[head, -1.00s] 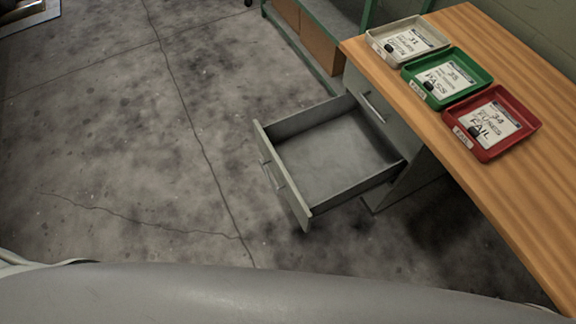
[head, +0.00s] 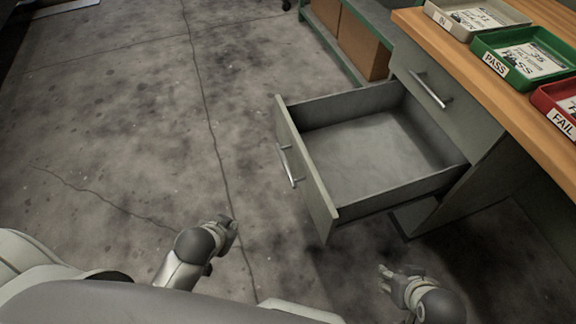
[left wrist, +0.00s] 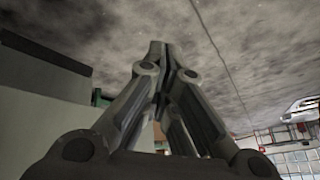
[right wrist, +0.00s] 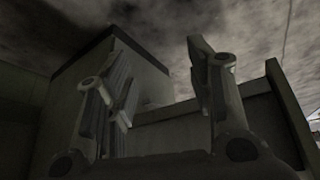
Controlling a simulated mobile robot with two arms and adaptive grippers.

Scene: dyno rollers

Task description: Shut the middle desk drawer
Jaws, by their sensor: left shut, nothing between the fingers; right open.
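The middle desk drawer (head: 365,160) is pulled far out of the grey desk pedestal and looks empty. Its front panel (head: 305,175) carries a silver bar handle (head: 287,166) and faces left in the head view. My left gripper (head: 232,226) is shut and empty, over the floor in front of and below the drawer front, apart from it. It also shows in the left wrist view (left wrist: 158,48) with its fingers together. My right gripper (head: 386,276) is open and empty, on the near side of the drawer. Its spread fingers show in the right wrist view (right wrist: 155,75).
A closed drawer with a handle (head: 431,89) sits above the open one. The wooden desktop (head: 470,75) holds beige (head: 440,14), green (head: 490,58) and red (head: 560,122) trays. A green shelf with boxes (head: 362,48) stands behind. The floor at left is clear.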

